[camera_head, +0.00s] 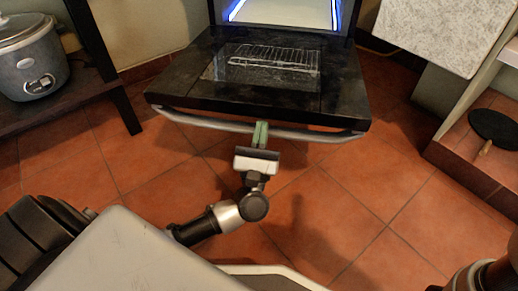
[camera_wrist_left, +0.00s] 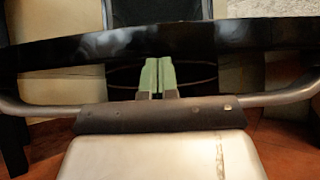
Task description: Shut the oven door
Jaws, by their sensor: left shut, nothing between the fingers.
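The oven door (camera_head: 180,87) is dark and hangs open, folded down about flat in front of the lit oven (camera_head: 285,12). A grey bar handle (camera_head: 190,119) runs along its front edge. It also shows in the left wrist view (camera_wrist_left: 45,108), passing behind my gripper's dark body. My left gripper (camera_head: 261,127) is at the middle of the handle, its green fingers shut together and empty. In the left wrist view the fingers (camera_wrist_left: 158,76) point toward the underside of the door edge (camera_wrist_left: 90,45). I cannot tell whether they touch the door or handle.
A wire rack (camera_head: 275,57) shows at the door's glass. A slow cooker (camera_head: 32,65) stands on a dark shelf at left. A pale panel (camera_head: 440,30) and a ledge with a round black item (camera_head: 495,128) are at right. Tiled floor (camera_head: 350,190) is clear before the door.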

